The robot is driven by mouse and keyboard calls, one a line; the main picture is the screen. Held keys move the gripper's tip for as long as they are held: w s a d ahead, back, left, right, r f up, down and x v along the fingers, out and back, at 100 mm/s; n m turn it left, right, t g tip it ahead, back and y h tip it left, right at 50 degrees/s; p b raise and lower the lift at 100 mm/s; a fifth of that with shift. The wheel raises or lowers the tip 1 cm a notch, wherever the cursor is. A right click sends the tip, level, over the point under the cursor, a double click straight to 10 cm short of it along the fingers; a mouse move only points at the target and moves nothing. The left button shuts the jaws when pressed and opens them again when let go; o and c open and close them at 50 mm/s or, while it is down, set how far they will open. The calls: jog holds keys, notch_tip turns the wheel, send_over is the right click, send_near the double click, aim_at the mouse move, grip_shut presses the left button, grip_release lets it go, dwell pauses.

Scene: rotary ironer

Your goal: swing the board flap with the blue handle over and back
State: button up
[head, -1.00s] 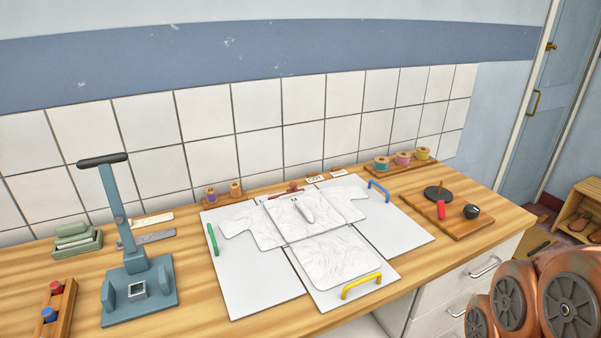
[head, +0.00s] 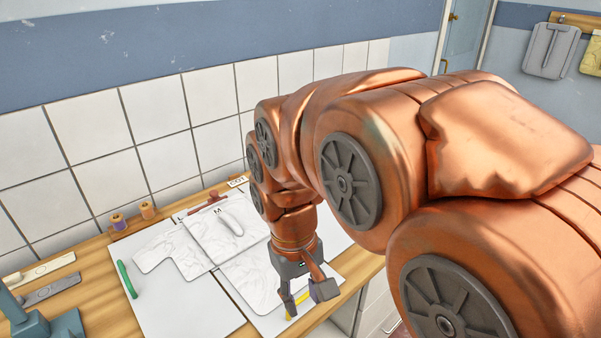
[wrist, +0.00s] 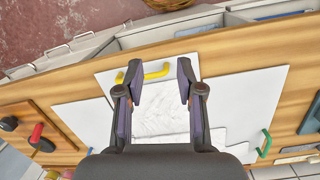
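The folding board (head: 185,310) lies flat on the bench with a white shirt (head: 172,252) spread on it. The white flap on the blue-handle side shows at left in the wrist view (wrist: 75,122), lying flat. My arm hides most of that flap in the head view, and I cannot clearly make out the blue handle now. My gripper (head: 306,294) is open and empty above the front of the board. In the wrist view its fingers (wrist: 159,84) are spread, near the yellow handle (wrist: 156,71). The green handle (head: 127,279) is on the left flap.
A wooden tray with a black knob and a red piece (wrist: 37,134) lies beside the blue-handle flap. Thread spools (head: 118,221) stand behind the board. A teal press (head: 40,325) is at left. Open drawers (wrist: 170,28) show below the bench edge.

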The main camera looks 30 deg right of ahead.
jog(key=w+d+r+h+p, duration=0.1)
jog(key=w+d, duration=0.6)
jog(key=w, duration=0.4)
jog(key=w+d+r+n+t+h, duration=0.1)
jog(key=w+d+r, duration=0.1)
jog(key=w+d, duration=0.7)
jog(key=w+d+r+p, duration=0.1)
jog(key=w+d, duration=0.3)
jog(key=w, duration=1)
jog(key=w+d+f+n+t, duration=0.1)
jog(key=w+d+f, duration=0.4)
jog(key=w+d, duration=0.2)
jog(key=shift+p+x, duration=1.25)
jog(key=shift+x, duration=2.65)
jog(key=shift+s+a, duration=0.15)
grip_shut()
